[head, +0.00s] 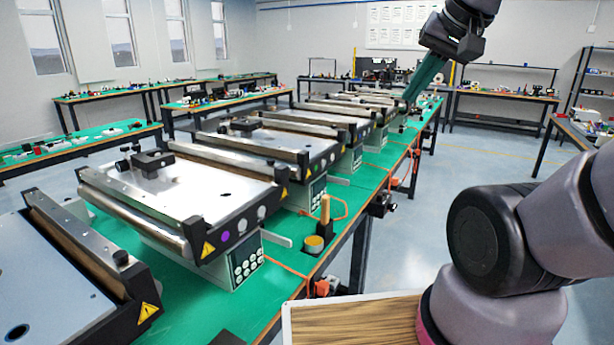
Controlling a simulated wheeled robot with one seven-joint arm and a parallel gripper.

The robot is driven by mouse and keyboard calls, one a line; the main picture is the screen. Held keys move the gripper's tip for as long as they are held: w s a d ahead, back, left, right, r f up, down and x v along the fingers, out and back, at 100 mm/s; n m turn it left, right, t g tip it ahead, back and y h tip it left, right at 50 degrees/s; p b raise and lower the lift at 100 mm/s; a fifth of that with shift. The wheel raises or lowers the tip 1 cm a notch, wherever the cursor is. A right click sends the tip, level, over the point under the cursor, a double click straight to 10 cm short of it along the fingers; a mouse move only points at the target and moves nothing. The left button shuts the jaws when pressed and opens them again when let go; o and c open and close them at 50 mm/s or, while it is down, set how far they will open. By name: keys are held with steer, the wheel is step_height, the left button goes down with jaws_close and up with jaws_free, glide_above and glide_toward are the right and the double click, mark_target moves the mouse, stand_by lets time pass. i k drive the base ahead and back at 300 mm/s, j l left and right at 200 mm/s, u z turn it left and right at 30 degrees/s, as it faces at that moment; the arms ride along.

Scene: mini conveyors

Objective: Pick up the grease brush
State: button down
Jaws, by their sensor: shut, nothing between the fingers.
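The grease brush (325,211) shows in the head view as an upright orange-tan handle near the right edge of the green bench. Its lower end is partly hidden behind a small round tin (314,245) with a yellow top, and I cannot tell whether they touch. My gripper (411,95) is at the upper right, high and well apart from the brush. It has a dark body and long teal fingers pointing down and left. The fingers look closed, with nothing seen between them.
Several mini conveyors (205,188) line the green bench (185,308), the nearest one left of the brush. An orange cable (288,271) and a red-orange connector (321,288) lie at the bench edge. A wood-topped surface (355,322) is at the bottom. The floor to the right is clear.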

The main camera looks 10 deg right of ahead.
mark_target(325, 210)
steer(key=i+l+u, duration=0.2)
steer(key=l, duration=0.2)
steer(key=i+l+u, duration=0.2)
steer(key=l, duration=0.2)
steer(key=l+u, duration=0.2)
steer(key=l, duration=0.2)
steer(key=i+l+u, duration=0.2)
steer(key=l, duration=0.2)
steer(key=k, duration=0.1)
